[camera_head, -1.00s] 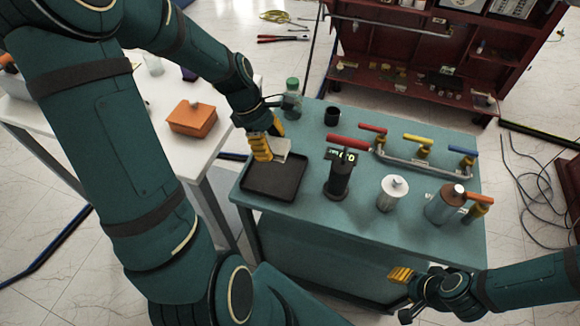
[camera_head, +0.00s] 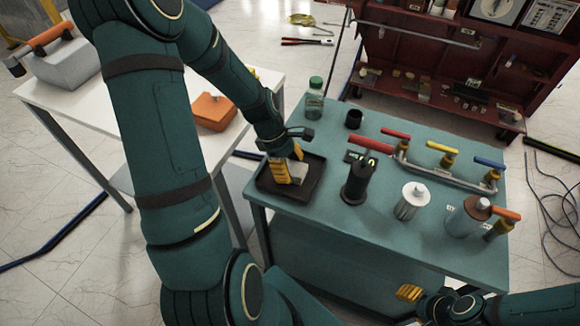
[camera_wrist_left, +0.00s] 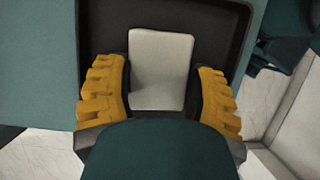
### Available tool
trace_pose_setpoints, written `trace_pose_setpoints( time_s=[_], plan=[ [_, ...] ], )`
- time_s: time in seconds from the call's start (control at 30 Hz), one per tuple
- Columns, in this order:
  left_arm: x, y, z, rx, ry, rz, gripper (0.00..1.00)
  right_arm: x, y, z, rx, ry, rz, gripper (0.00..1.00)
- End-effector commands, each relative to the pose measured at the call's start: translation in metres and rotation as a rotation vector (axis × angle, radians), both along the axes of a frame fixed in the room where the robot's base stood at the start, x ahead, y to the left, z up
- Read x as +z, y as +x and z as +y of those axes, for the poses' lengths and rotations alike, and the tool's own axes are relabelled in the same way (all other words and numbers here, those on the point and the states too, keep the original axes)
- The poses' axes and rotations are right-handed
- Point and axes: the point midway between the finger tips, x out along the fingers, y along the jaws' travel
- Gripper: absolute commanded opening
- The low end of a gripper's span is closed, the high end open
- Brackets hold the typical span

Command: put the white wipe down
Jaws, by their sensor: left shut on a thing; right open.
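The white wipe (camera_head: 299,173) is a small pale rectangle held at the yellow fingers of my left gripper (camera_head: 287,172). In the left wrist view the wipe (camera_wrist_left: 161,68) lies between the two fingers, with the black tray (camera_wrist_left: 231,35) behind it. My left gripper is shut on the wipe, low over the tray (camera_head: 311,190) on the teal table. Whether the wipe touches the tray floor, I cannot tell. My right gripper (camera_head: 408,292) is open and empty, in front of the table's near edge.
A black cylinder with a red handle (camera_head: 358,182) stands close right of the tray. A green-capped bottle (camera_head: 314,103) and a black cup (camera_head: 354,119) stand behind. A silver canister (camera_head: 411,201) and a valve pipe (camera_head: 440,170) are further right.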

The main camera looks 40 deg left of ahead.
Motion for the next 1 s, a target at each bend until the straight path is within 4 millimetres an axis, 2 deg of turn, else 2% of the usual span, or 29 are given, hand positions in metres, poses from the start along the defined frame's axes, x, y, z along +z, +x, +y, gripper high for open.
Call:
trace_pose_setpoints(
  time_s=[0.17,0.2,0.27,0.67,0.77,1.0],
  plan=[
    [-0.002,0.000,0.000,-0.001,0.000,0.001,0.31,-0.001,0.000,0.000,0.000,0.000,0.001,0.47],
    [-0.001,0.000,0.000,-0.001,0.000,0.000,0.72,-0.001,0.000,0.000,0.000,0.000,0.001,0.47],
    [-0.001,0.000,0.000,-0.001,0.000,0.000,0.90,-0.001,0.000,0.000,0.000,0.000,0.001,0.47],
    [0.005,0.000,0.002,0.000,0.001,-0.001,0.90,0.002,0.000,0.000,0.000,0.000,0.000,0.47],
    [0.016,-0.001,0.006,0.000,0.003,-0.002,0.90,0.005,0.001,0.000,-0.002,0.000,-0.002,0.47],
    [0.063,-0.005,0.024,0.002,0.003,-0.004,0.90,0.017,0.004,-0.001,-0.008,-0.002,-0.010,0.47]
  ],
)
